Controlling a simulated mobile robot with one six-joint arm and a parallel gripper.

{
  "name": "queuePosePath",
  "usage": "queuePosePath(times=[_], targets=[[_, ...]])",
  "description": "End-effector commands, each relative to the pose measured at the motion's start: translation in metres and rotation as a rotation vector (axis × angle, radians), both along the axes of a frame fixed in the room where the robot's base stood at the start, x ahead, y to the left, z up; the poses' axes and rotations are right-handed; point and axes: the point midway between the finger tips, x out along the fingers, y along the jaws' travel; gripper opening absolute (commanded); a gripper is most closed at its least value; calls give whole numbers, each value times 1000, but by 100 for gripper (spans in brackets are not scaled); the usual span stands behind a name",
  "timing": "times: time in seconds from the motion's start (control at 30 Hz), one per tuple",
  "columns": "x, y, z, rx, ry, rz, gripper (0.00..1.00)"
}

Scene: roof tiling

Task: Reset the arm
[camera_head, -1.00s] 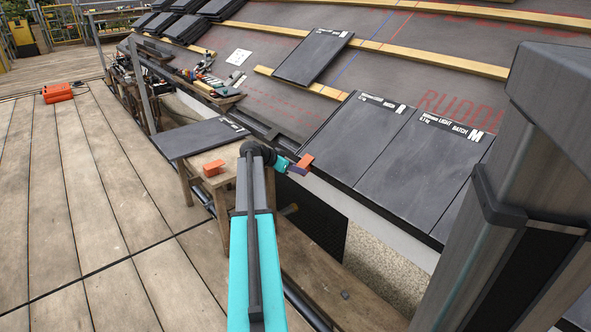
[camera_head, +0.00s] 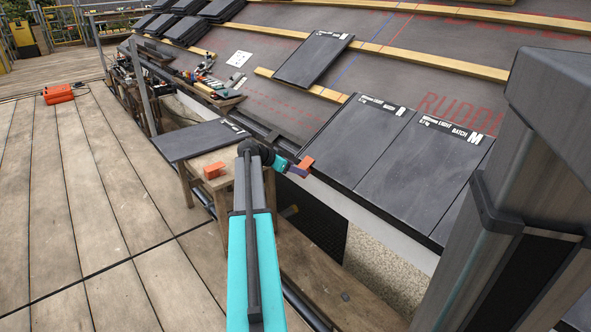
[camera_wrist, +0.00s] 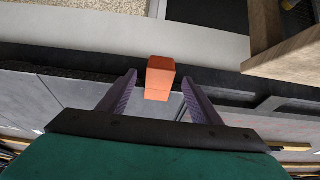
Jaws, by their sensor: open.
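My gripper (camera_head: 299,171) is at the end of my teal arm, above the gap between the wooden bench and the roof's lower edge. In the wrist view its two purple fingers (camera_wrist: 159,82) are spread open. An orange block-like piece (camera_wrist: 160,78) shows between the fingertips, with a gap on both sides. It also shows at the gripper's tip in the head view (camera_head: 307,162). I cannot tell what supports it. My arm is stretched forward, bent at a dark joint near the bench.
A wooden bench (camera_head: 190,187) carries a dark tile (camera_head: 198,140) and an orange block (camera_head: 213,170). Large dark tiles (camera_head: 362,139) lie on the roof edge just right of the gripper. Wooden battens (camera_head: 430,57) cross the roof. The plank deck (camera_head: 85,190) on the left is mostly clear.

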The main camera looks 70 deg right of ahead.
Motion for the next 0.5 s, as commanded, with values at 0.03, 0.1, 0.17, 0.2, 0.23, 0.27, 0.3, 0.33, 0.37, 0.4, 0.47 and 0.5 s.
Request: queuePosePath(times=[0.03, 0.1, 0.17, 0.2, 0.23, 0.27, 0.3, 0.33, 0.37, 0.4, 0.47, 0.5], targets=[[1, 1, 3, 0, 0, 0, 58], [2, 3, 6, 0, 0, 0, 58], [3, 4, 8, 0, 0, 0, 58], [3, 5, 10, 0, 0, 0, 58], [3, 6, 11, 0, 0, 0, 58], [4, 6, 12, 0, 0, 0, 58], [5, 7, 14, 0, 0, 0, 58], [5, 7, 15, 0, 0, 0, 58], [5, 8, 16, 0, 0, 1, 58], [6, 9, 18, 0, 0, 1, 58], [7, 10, 21, 0, 0, 1, 58], [7, 11, 22, 0, 0, 1, 58]])
